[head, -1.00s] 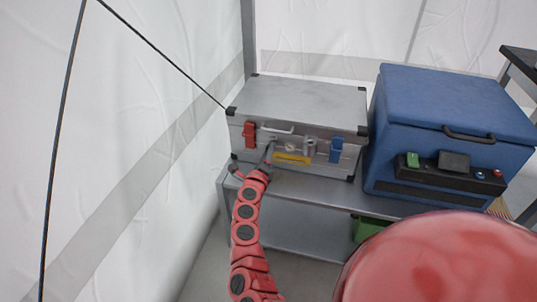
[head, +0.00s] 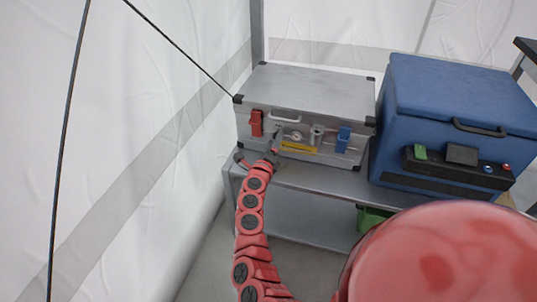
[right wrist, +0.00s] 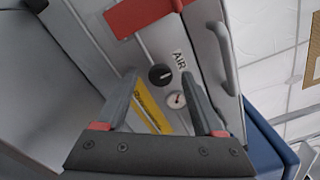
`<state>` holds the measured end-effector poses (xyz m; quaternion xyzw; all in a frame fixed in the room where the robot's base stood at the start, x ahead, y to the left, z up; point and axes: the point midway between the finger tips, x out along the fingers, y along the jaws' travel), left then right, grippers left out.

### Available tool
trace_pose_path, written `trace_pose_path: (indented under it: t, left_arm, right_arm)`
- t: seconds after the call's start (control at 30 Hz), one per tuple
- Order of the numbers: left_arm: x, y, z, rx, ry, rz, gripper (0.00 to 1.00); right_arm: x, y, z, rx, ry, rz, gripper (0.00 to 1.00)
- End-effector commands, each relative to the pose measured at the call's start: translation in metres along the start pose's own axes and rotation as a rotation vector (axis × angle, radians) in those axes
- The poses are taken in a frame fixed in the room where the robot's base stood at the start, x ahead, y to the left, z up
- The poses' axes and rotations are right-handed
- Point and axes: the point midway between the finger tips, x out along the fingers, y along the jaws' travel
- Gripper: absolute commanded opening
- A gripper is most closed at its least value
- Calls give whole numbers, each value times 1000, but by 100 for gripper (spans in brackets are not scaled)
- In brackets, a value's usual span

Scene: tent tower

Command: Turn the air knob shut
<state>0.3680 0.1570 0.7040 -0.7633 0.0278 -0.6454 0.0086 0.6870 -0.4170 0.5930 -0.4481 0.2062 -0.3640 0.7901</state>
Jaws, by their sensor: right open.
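The air knob (right wrist: 159,73) is a small round black knob with a pale mark on the front of a grey metal case (head: 312,90). In the right wrist view it sits beside a white AIR label (right wrist: 180,60). My right gripper (right wrist: 160,77) is open, its two fingers on either side of the knob in the picture. I cannot tell whether they touch it. In the head view my right gripper (head: 276,146) is at the case front and partly hides the knob area. My left gripper is not in view.
A small dial gauge (right wrist: 176,100) and a yellow label (right wrist: 148,108) are close to the knob. A red latch (head: 256,123), blue latch (head: 343,139) and handle (head: 286,117) stand out from the case. A blue box (head: 460,90) stands right of it on the grey shelf (head: 320,180).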

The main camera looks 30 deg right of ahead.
Motion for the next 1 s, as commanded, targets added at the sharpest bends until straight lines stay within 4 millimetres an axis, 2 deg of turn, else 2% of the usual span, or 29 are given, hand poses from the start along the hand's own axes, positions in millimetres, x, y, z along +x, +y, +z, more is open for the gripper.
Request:
trace_pose_path:
  t: [0.17,0.4,0.6,0.8,1.0]
  left_arm:
    - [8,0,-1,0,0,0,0]
    - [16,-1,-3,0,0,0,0]
    - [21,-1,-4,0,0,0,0]
    - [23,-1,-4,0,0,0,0]
    - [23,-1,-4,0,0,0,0]
  right_arm:
    - [-33,0,1,0,1,4,70]
    - [-99,1,1,-2,-1,6,70]
    - [-143,0,0,-2,-1,4,70]
    - [-164,0,0,-1,0,2,70]
    - [-168,0,-1,1,1,0,70]
